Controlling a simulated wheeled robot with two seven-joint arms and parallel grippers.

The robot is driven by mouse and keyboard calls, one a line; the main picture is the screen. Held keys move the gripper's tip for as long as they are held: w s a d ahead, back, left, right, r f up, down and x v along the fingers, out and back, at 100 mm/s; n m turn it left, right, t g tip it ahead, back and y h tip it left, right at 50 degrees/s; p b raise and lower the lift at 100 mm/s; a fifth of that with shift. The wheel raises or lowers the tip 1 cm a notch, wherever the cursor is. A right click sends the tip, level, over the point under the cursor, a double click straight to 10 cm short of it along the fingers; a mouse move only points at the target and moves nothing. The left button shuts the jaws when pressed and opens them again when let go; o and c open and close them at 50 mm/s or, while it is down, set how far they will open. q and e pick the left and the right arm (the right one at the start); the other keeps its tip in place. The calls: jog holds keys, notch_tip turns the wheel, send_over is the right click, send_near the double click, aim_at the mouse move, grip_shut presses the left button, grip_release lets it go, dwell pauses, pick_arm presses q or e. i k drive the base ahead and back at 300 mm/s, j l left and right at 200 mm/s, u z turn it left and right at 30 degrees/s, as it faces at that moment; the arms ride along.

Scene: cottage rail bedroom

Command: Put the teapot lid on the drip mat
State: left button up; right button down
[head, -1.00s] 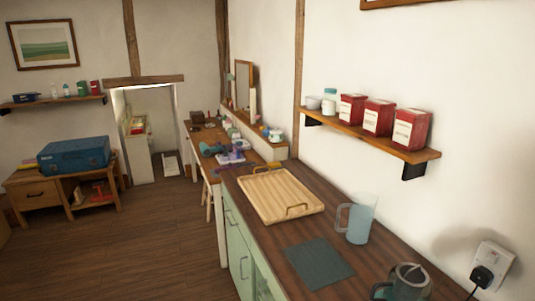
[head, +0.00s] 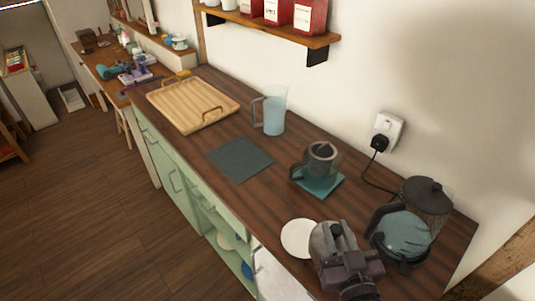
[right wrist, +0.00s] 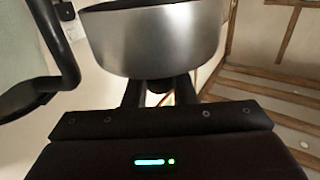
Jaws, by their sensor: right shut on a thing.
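My right gripper (head: 338,250) is low at the front of the worktop, beside a white plate (head: 297,238). In the right wrist view its fingers (right wrist: 158,90) are shut on the small dark knob of the teapot lid (right wrist: 155,45), a wide silvery round piece. In the head view the lid (head: 321,238) shows grey and partly merges with the gripper. A flat dark grey-green mat, the drip mat (head: 241,159), lies bare farther back on the worktop. A dark grey pot (head: 320,160) with a side handle stands on a teal square (head: 325,187). My left gripper is not in view.
A glass kettle with a black handle (head: 408,222) stands close right of my right gripper, by a wall socket (head: 388,130). A pale blue jug (head: 272,110) stands behind the mat, and a wooden tray (head: 192,121) farther back. A shelf (head: 270,27) overhangs the back.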

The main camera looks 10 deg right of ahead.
aim_at(233, 162)
jog(key=i+j+z, duration=0.15)
jog(key=z, duration=0.25)
jog(key=j+z, duration=0.4)
jog(key=i+j+z, duration=0.2)
jog(key=j, duration=0.5)
jog(key=j+z, duration=0.2)
jog(key=j, duration=0.5)
jog(key=i+j+z, duration=0.25)
jog(key=j, duration=0.55)
jog(key=k+l, duration=0.05)
jog(key=k, duration=0.05)
